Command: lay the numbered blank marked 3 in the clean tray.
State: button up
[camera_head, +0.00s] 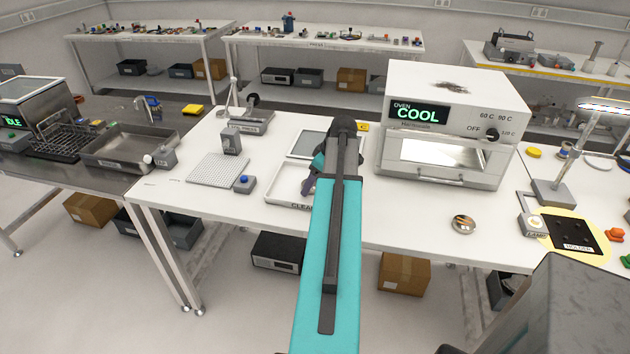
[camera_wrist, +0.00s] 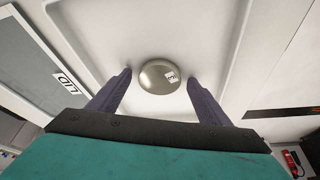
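The clean tray (camera_head: 284,202) is a shallow white tray at the front of the middle bench, its label partly covered by my arm. Its pale floor and raised edge fill much of the wrist view (camera_wrist: 205,32). My gripper (camera_wrist: 160,80) is open, with a dark purple finger on each side of the blank and a visible gap at both sides. In the head view, my arm hides the blank.
A grey panel marked LID (camera_wrist: 45,60) lies beside the tray. The oven (camera_head: 445,120), reading COOL, stands to the right. A perforated plate (camera_head: 217,170) and a blue-button box (camera_head: 244,184) are to the left. A small round tin (camera_head: 464,224) sits near the front edge.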

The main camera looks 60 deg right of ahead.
jog(key=shift+r, duration=0.2)
jog(key=b+v, duration=0.2)
jog(key=v, duration=1)
dwell(0.4)
jog(key=shift+r, duration=0.1)
dwell(0.7)
